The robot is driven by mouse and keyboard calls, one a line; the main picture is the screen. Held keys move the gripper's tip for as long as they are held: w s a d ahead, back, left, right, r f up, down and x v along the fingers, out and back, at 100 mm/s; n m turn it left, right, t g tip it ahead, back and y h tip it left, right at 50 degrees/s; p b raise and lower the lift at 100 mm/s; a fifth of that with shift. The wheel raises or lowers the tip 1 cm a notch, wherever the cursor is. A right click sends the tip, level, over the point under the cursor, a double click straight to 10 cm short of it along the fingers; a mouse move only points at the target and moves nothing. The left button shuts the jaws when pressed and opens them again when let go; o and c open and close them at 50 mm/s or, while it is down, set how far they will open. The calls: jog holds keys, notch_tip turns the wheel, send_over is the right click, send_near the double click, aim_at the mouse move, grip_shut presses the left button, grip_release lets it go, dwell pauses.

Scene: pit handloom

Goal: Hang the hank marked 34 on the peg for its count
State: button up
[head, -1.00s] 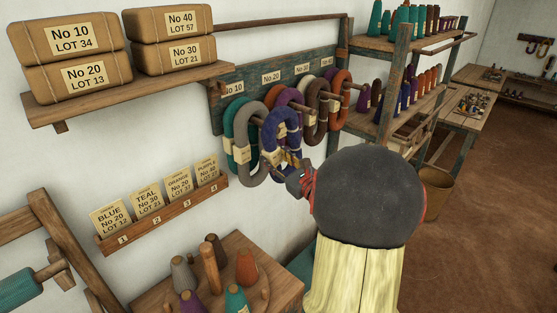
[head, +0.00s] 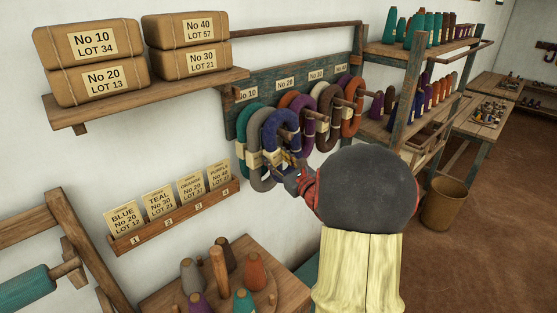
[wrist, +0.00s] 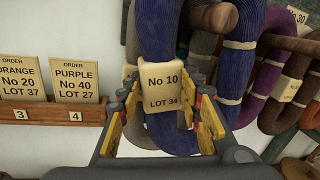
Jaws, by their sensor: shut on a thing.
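The blue hank (head: 268,130) bears a tag reading No 10, LOT 34 in the wrist view (wrist: 162,88). My gripper (head: 290,170) is shut on the lower part of this hank, with a finger on each side of the tag in the wrist view (wrist: 163,110). The hank hangs upright in front of a grey hank (head: 258,175). The No 10 label (head: 247,94) is at the left end of the peg board (head: 262,82). A brown peg end (head: 289,134) shows within the blue loop; I cannot tell whether the hank is around it.
A teal hank (head: 241,150) hangs left of the grey one. Purple, brown and orange hanks (head: 352,115) hang close on the right. A shelf with wrapped bundles (head: 150,98) is at upper left. An order card rack (head: 172,225) is below it.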

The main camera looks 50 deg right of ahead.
jog(key=shift+w+f+b, duration=0.5)
jog(key=shift+f+b, duration=0.3)
jog(key=shift+b, duration=0.25)
jog(key=shift+f+b, duration=0.55)
jog(key=shift+f, duration=0.4)
jog(key=o, duration=0.9)
jog(key=shift+c, duration=0.2)
jog(key=shift+o, duration=1.3)
jog(key=shift+w+d+r, duration=0.15)
jog(key=shift+w, duration=0.1)
jog(key=shift+o, duration=1.2)
jog(key=shift+s+r, duration=0.15)
jog(key=shift+r, duration=0.1)
